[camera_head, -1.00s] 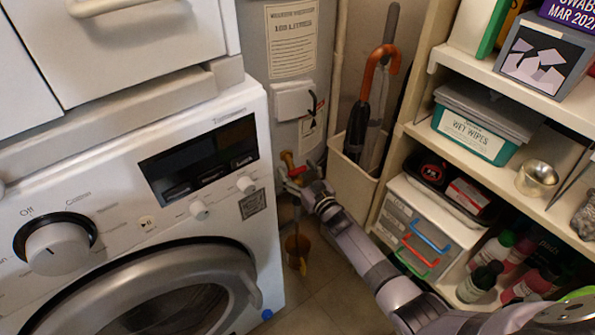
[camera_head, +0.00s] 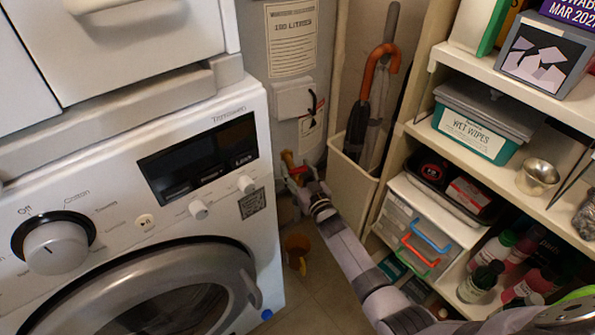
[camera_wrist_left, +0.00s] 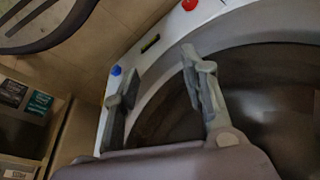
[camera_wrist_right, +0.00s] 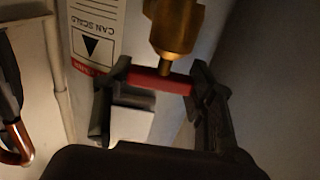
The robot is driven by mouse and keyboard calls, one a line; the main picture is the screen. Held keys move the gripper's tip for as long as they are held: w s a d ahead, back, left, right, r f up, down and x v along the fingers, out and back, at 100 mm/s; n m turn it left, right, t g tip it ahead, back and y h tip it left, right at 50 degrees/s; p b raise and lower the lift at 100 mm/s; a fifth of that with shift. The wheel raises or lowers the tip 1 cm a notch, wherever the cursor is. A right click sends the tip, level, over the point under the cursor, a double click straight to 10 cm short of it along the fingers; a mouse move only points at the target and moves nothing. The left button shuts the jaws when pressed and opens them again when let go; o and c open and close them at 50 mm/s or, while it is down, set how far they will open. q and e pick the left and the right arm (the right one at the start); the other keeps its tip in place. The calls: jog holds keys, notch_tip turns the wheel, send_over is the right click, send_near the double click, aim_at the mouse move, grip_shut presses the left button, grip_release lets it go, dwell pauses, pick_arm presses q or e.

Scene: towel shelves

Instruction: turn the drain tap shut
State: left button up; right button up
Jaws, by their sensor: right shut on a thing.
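The drain tap has a brass body (camera_wrist_right: 175,28) and a red lever (camera_wrist_right: 160,82), both clear in the right wrist view. In the head view the tap's red lever (camera_head: 297,169) is small, low on the grey tank (camera_head: 290,55) beside the washing machine. My right gripper (camera_head: 302,178) is at the tap. In the right wrist view its fingers (camera_wrist_right: 162,84) are shut on the red lever, one at each end, just below the brass body. My left gripper (camera_wrist_left: 158,72) is open and empty in front of the washing machine door; it is not in the head view.
The washing machine (camera_head: 120,190) stands close on the left of the tap. A bin with umbrellas (camera_head: 352,180) and loaded shelves (camera_head: 500,80) stand to the right, near my right arm.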

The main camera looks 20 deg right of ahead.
jog(key=shift+m+h+b, duration=0.35)
jog(key=shift+m+h, duration=0.45)
jog(key=shift+h, duration=0.5)
pick_arm(q)
jog(key=v, duration=0.3)
jog(key=shift+w+r, duration=0.35)
jog(key=shift+w, duration=0.05)
pick_arm(e)
jog(key=o, duration=1.2)
jog(key=shift+c, duration=0.2)
jog(key=s, duration=1.2)
jog(key=shift+f, duration=0.1)
